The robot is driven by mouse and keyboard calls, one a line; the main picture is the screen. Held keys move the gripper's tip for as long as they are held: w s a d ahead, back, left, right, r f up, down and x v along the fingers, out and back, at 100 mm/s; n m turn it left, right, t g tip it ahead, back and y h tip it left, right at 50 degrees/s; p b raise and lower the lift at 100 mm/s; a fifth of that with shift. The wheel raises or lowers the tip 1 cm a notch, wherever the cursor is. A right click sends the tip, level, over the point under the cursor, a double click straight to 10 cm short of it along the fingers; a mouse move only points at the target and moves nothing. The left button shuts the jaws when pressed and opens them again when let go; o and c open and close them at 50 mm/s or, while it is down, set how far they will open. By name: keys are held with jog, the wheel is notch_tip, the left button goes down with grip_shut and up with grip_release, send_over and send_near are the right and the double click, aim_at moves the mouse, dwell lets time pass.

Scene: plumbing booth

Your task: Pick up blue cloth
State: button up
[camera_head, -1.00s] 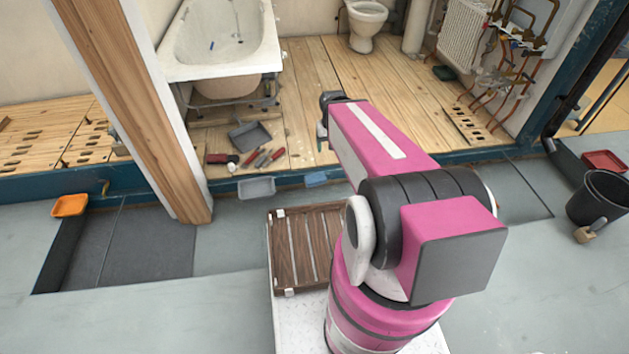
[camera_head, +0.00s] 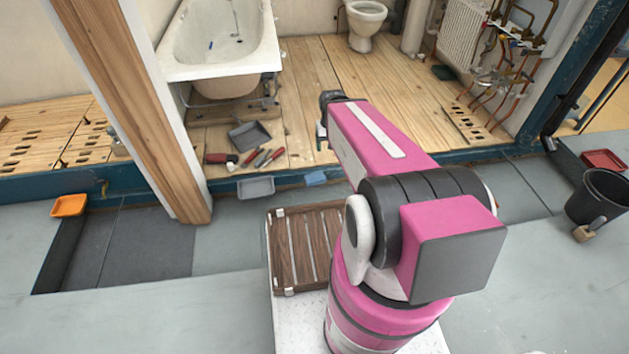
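A small blue cloth (camera_head: 316,178) lies at the front edge of the raised wooden floor, to the right of a grey tray. My pink arm reaches forward from the bottom of the picture, to the right of the cloth. My gripper (camera_head: 321,134) shows only in small part beyond the arm's far end, above and past the cloth in the picture. Its fingers are mostly hidden, so I cannot see whether it is open or shut.
A grey tray (camera_head: 256,187) sits left of the cloth. A dustpan (camera_head: 249,136) and red-handled tools (camera_head: 262,157) lie behind it on the boards. A brown slatted wooden tray (camera_head: 297,252) is beside my arm. A black bucket (camera_head: 600,198) stands far right.

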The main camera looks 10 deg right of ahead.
jog(key=o, duration=0.5)
jog(key=shift+w, duration=0.15)
jog(key=m+y, duration=0.4)
jog(key=m, duration=1.2)
send_over(315, 177)
jog(key=w+d, duration=0.1)
jog(key=d, duration=0.3)
jog(key=shift+g, duration=0.4)
notch_tip(315, 177, down, 45)
jog(key=shift+r, duration=0.2)
jog(key=shift+y, duration=0.3)
jog(key=shift+x, duration=5.3)
